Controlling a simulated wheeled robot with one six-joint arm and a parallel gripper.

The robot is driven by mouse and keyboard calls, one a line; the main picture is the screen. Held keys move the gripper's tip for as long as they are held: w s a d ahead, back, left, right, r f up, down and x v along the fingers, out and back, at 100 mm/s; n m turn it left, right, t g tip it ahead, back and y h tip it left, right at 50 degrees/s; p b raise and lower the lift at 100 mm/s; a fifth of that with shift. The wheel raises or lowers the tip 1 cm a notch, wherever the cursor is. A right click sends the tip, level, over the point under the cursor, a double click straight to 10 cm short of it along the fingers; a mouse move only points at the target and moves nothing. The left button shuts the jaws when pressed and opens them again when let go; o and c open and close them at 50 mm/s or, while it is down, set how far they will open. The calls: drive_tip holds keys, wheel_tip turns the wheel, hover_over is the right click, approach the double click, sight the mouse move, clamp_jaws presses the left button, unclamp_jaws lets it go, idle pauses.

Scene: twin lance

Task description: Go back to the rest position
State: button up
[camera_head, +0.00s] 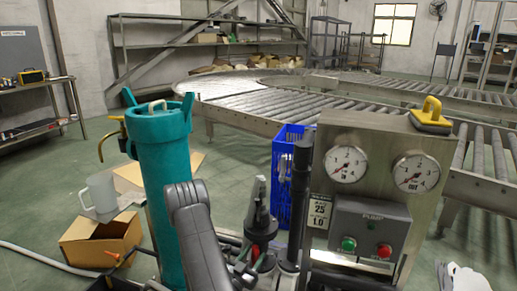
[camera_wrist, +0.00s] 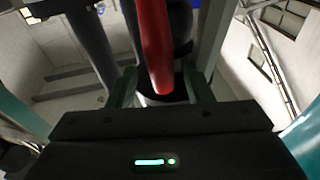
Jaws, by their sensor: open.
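My gripper (camera_wrist: 161,88) shows in the wrist view, with its dark body and green light at the bottom edge. Its two fingers stand apart, so it is open. A red rod-like part (camera_wrist: 156,45) shows between and beyond the fingers, in front of a dark rounded part. I cannot tell whether the fingers touch either one. In the head view a thick dark grey arm link, seemingly mine, rises at the lower middle. I cannot make out the gripper's fingertips there.
A teal cylinder (camera_head: 166,165) stands left of the arm link. A pump panel (camera_head: 372,232) with two gauges stands at the right, a yellow-handled block (camera_head: 432,118) on top. A blue crate (camera_head: 283,180), cardboard box (camera_head: 98,247) and roller conveyor (camera_head: 290,103) lie beyond. Open floor shows at the left.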

drive_tip(key=shift+s+d+r+m+g+p, duration=0.1)
drive_tip(key=shift+r+m+g+p, duration=0.15)
drive_tip(key=shift+m+p, duration=0.65)
drive_tip(key=shift+f+m, duration=0.15)
drive_tip(key=shift+m, duration=0.45)
drive_tip(key=shift+d, duration=0.1)
drive_tip(key=shift+s, duration=0.1)
